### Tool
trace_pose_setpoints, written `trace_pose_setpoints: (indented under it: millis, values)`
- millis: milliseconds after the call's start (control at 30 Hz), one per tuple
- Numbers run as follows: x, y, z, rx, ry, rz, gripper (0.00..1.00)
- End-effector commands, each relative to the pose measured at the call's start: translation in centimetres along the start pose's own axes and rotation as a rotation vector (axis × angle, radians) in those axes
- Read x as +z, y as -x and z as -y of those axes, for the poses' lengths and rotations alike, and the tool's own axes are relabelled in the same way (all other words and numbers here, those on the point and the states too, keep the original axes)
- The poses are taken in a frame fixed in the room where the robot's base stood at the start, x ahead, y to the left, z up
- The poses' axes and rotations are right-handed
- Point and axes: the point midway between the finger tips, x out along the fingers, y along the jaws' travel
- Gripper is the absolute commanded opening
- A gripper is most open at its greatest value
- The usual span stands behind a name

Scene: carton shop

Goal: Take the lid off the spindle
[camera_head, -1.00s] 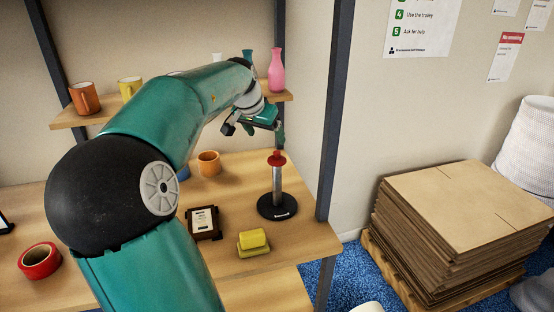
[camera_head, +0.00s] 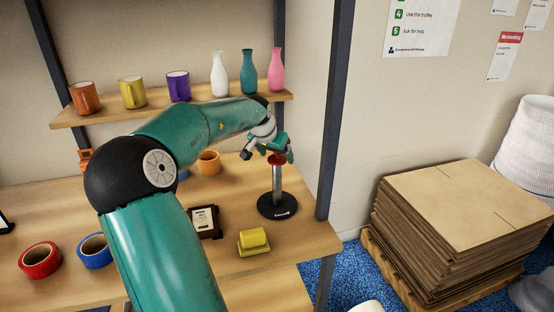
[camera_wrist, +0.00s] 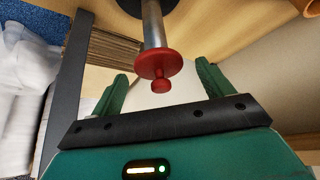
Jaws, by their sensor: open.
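The spindle (camera_head: 278,184) is a grey metal rod standing upright on a round black base (camera_head: 279,206) near the right end of the table. The red lid (camera_head: 277,160) sits on top of the rod. In the wrist view the lid (camera_wrist: 158,65) is a red disc with a small knob, and the rod (camera_wrist: 153,22) runs away from it. My gripper (camera_head: 277,152) is at the top of the spindle, partly hiding the lid. In the wrist view my gripper (camera_wrist: 160,85) is open, with one green finger on each side of the lid's knob and clear gaps.
A yellow block (camera_head: 253,241) and a framed plaque (camera_head: 204,221) lie left of the spindle. An orange mug (camera_head: 208,162) stands behind. A shelf (camera_head: 150,111) with mugs and bottles is above. A dark post (camera_head: 334,120) rises close on the right.

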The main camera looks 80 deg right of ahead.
Motion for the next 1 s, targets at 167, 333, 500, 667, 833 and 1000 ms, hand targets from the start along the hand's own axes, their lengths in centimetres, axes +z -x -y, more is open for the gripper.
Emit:
trace_pose_setpoints:
  millis: [167, 333, 500, 667, 833, 1000]
  values:
    - [0.0, 0.1, 0.0, 0.000, 0.000, 0.000, 0.66]
    - [0.0, 0.1, 0.0, 0.000, 0.000, 0.000, 0.32]
    - [0.0, 0.1, 0.0, 0.000, 0.000, 0.000, 0.31]
    - [0.0, 0.1, 0.0, 0.000, 0.000, 0.000, 0.31]
    - [-0.3, 0.6, 0.0, 0.000, 0.000, 0.000, 0.31]
    - [-1.2, 2.1, 0.0, -0.002, -0.001, -0.001, 0.31]
